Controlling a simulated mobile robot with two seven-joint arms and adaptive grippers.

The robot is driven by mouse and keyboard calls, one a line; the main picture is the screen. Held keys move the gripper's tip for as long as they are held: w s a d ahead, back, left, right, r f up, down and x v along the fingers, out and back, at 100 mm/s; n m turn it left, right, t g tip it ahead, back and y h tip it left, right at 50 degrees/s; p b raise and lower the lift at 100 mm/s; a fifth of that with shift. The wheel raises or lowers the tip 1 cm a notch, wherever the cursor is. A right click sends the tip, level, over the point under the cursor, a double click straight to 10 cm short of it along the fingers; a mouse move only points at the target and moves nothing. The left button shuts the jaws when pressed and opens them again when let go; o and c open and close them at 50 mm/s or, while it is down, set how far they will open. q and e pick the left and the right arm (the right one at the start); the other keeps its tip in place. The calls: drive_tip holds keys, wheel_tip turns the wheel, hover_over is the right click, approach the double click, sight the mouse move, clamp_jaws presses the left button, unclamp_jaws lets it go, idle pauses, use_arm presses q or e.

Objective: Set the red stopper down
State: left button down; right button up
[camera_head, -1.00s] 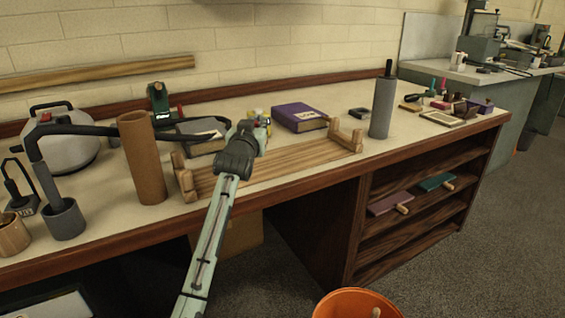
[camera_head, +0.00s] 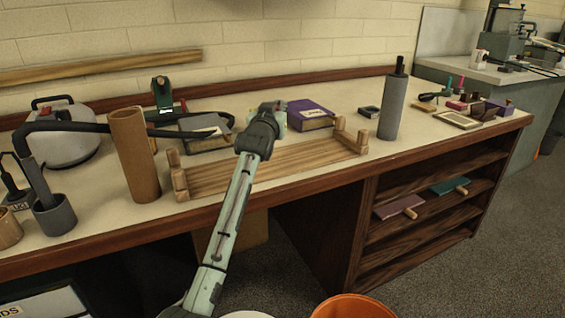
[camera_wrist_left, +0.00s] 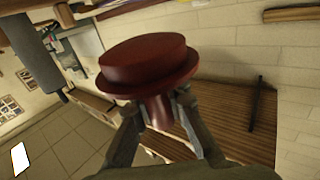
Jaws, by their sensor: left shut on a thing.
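The red stopper (camera_wrist_left: 148,66), dark red with a wide round head and a narrower stem, fills the middle of the left wrist view. My left gripper (camera_wrist_left: 160,108) is shut on its stem, with a finger on each side. In the head view my left gripper (camera_head: 272,112) is above the bench, behind the wooden rack and by the left end of the purple book. The stopper is hidden there behind my wrist. My right gripper is not in view.
The bench (camera_head: 100,226) carries a wooden rack (camera_head: 222,176), a brown tube (camera_head: 133,155), a grey cylinder (camera_head: 391,107), a purple book (camera_head: 310,116) and a kettle-like pot (camera_head: 70,145). An orange bucket (camera_head: 352,307) is below.

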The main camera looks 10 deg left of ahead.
use_arm(q)
drive_tip(key=shift+w+d+r, duration=0.1)
drive_tip(key=shift+w, duration=0.1)
drive_tip(key=shift+t, duration=0.3)
wheel_tip(320, 180, down, 4)
drive_tip(key=b, duration=0.3)
drive_tip(key=shift+w, duration=0.15)
